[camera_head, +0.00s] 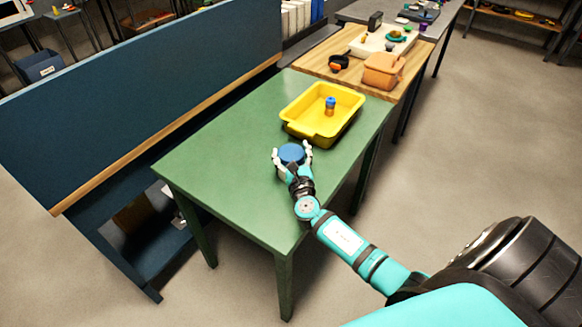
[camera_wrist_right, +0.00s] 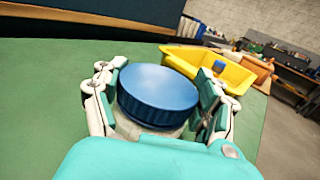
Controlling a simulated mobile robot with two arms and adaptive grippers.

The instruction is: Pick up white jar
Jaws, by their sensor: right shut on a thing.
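The white jar (camera_wrist_right: 150,130) has a wide, ribbed blue lid (camera_wrist_right: 158,92); in the right wrist view its pale body shows only in part below the lid. In the head view the blue lid (camera_head: 291,153) shows over the green table, just in front of the yellow tray. My right gripper (camera_head: 292,152) is shut on the jar, with one finger on each side of it in the right wrist view (camera_wrist_right: 158,95). The jar looks upright; I cannot tell whether its base touches the table. My left gripper is not in view.
The yellow tray (camera_head: 296,126) holds a small blue-topped orange item (camera_head: 330,105). The green table (camera_head: 215,160) is clear to the left. A blue panel (camera_head: 150,85) runs along its left side. A wooden table (camera_head: 320,57) with an orange bag (camera_head: 383,71) stands behind.

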